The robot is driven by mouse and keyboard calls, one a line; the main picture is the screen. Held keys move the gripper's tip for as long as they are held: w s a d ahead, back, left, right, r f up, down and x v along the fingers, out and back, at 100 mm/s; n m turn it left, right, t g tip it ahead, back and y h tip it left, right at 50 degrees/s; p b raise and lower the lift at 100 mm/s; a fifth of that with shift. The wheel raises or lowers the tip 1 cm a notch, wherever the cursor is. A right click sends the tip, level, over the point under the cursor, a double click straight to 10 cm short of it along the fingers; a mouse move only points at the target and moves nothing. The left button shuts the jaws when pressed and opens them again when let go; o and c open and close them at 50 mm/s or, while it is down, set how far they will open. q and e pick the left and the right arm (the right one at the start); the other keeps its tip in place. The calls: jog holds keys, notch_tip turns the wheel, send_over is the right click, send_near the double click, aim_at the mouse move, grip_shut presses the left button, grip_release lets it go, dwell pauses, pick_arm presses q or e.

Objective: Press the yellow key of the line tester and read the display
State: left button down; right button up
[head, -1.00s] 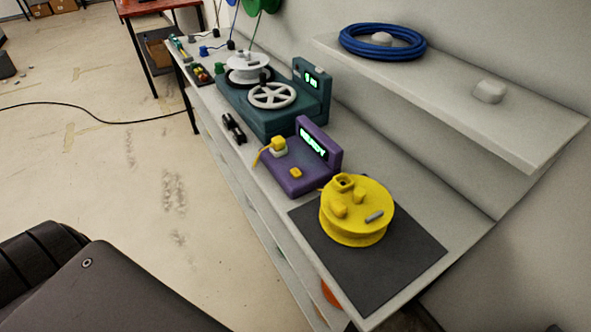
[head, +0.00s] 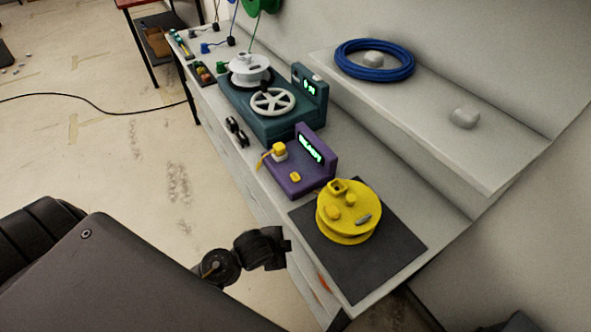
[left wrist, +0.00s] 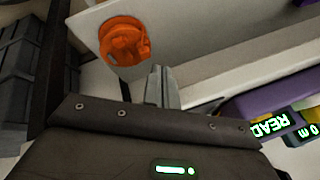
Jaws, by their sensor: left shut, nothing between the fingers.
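The purple line tester (head: 285,183) stands on the bench, with its lit green display (head: 311,149) and yellow key (head: 295,176). The display is too slanted to read in the head view; the left wrist view shows the letters READ on the display (left wrist: 270,126), cut off at the edge. A yellow plug (head: 279,149) with a yellow cord sits on the tester. My left gripper (left wrist: 163,85) is shut and empty, at the bench's front side, apart from the tester. In the head view a dark part of my arm shows at lower centre. My right gripper is out of view.
A yellow reel (head: 349,228) lies on a dark mat (head: 385,263) beside the tester. A teal winder (head: 285,122) stands behind it, and a shelf with a blue coil (head: 392,72) overhangs the back. An orange object (left wrist: 123,42) is at the bench's front.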

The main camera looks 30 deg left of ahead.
pick_arm(q)
jog(key=w+d+r+m, duration=0.1)
jog(key=r+m, duration=0.1)
jog(key=r, duration=0.2)
jog(key=w+r+m+t+p, duration=0.1)
jog(key=w+r+m, duration=0.1)
jog(key=r, duration=0.2)
jog(key=w+d+r+m+t+h, duration=0.1)
jog(key=r+m, duration=0.2)
jog(key=r, duration=0.1)
jog(key=shift+w+d, duration=0.2)
jog(key=shift+d, duration=0.1)
jog(key=w+a+r+m+h, duration=0.1)
jog(key=w+r+m, duration=0.1)
jog(key=w+m, duration=0.35)
jog(key=w+r+m+t+h+p, duration=0.1)
jog(key=w+r+m, duration=0.15)
jog(key=m, duration=0.65)
jog(key=w+a+r+m+h, duration=0.1)
jog(key=w+r+m, duration=0.15)
jog(key=m, duration=0.55)
jog(key=w+a+r+m+y, duration=0.1)
jog(key=w+a+r+m, duration=0.1)
jog(key=a+m, duration=0.6)
jog(key=shift+w+m+g, duration=0.4)
jog(key=shift+w+m, duration=0.05)
jog(key=shift+w, duration=0.15)
jog(key=shift+f, duration=0.15)
jog(key=shift+f, duration=0.1)
